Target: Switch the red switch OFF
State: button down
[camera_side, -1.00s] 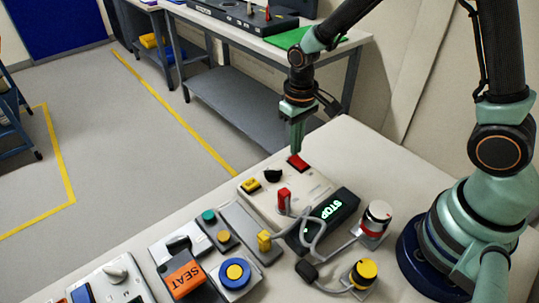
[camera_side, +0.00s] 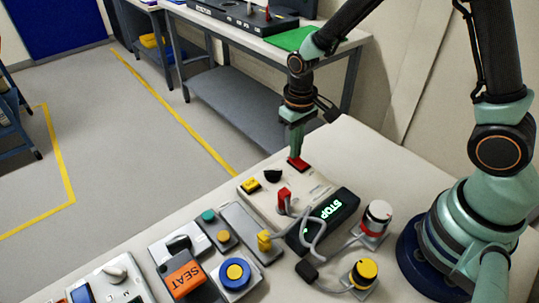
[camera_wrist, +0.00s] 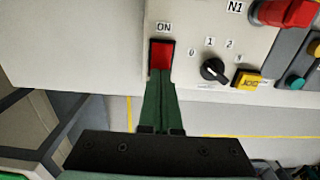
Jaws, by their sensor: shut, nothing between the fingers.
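The red switch (camera_wrist: 162,54) is a rocker on a pale panel (camera_wrist: 200,22), with the word ON printed beside it. It also shows at the panel's far edge in the side view (camera_side: 298,164). My gripper (camera_wrist: 160,82) is shut and empty. In the wrist view its green fingertips overlap the near edge of the red switch. In the side view my gripper (camera_side: 297,156) points down with its tips at the switch. The tips look to be touching it or just above it; I cannot tell which. The tips hide part of the switch.
The same panel carries a black rotary knob (camera_wrist: 213,70), a yellow button (camera_wrist: 247,79) and a red toggle (camera_side: 284,195). A STOP box (camera_side: 330,208) with grey cables sits beside it. Several other controls crowd the front left; the table behind the panel is bare.

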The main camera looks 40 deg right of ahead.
jog(key=shift+f, duration=0.3)
jog(key=shift+r, duration=3.5)
jog(key=s+d+r+t, duration=0.2)
jog(key=s+r, duration=0.2)
jog(key=r, duration=0.3)
jog(key=s+d+r+t, duration=0.3)
jog(key=s+r, duration=0.1)
jog(key=r, duration=0.3)
jog(key=shift+s+t, duration=0.3)
